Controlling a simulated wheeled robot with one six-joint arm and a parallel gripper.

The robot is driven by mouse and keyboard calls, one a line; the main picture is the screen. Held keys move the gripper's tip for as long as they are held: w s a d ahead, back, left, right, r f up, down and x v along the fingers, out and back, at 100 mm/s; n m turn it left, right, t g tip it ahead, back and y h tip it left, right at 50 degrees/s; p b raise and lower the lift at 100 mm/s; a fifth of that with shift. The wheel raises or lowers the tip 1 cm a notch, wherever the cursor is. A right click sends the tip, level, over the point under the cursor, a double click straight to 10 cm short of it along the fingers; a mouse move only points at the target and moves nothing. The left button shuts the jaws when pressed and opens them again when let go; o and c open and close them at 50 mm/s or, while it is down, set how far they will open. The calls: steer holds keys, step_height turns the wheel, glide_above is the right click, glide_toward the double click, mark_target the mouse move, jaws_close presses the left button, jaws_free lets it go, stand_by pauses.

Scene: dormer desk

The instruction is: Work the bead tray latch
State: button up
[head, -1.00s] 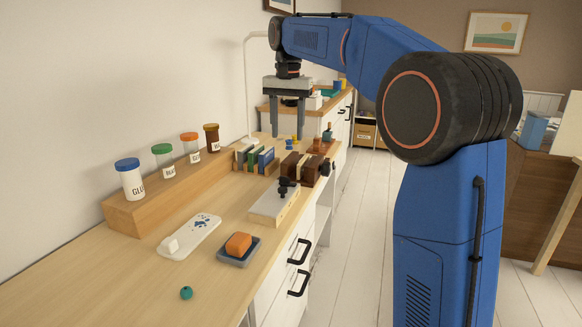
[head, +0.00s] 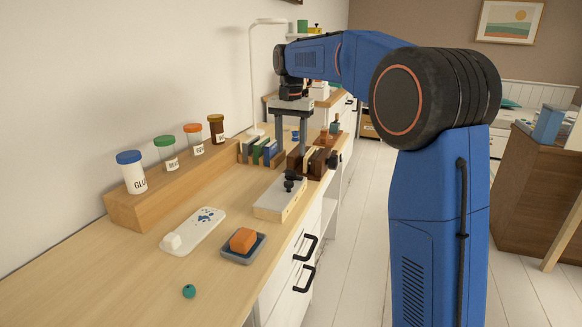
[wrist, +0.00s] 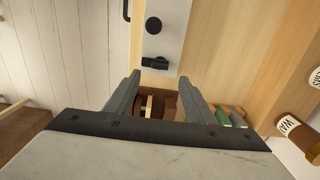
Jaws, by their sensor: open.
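A low box (head: 275,203) with a pale grey top and wooden sides stands by the desk's front edge. A black latch (head: 291,181) with a knob sits on its top. In the wrist view the grey top (wrist: 176,28) carries a round black knob (wrist: 153,25) and a black latch lever (wrist: 155,63). My gripper (head: 292,146) points down beyond the box, above the dark brown clamp-like block (head: 318,163). It is open and empty. In the wrist view the lever lies just past the fingertips (wrist: 160,77), and the brown block (wrist: 158,103) shows between the fingers.
Several upright books or cards (head: 261,151) stand left of the brown block. A wooden riser (head: 170,188) with labelled jars runs along the wall. An orange block (head: 243,239) on a dish, a white palette (head: 197,232) and a teal bead (head: 189,291) lie nearer. Desk at front left is clear.

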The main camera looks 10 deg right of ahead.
mark_target(294, 175)
step_height(294, 175, down, 8)
steer(key=shift+r, duration=0.15)
steer(key=shift+c, duration=0.5)
steer(key=c, duration=1)
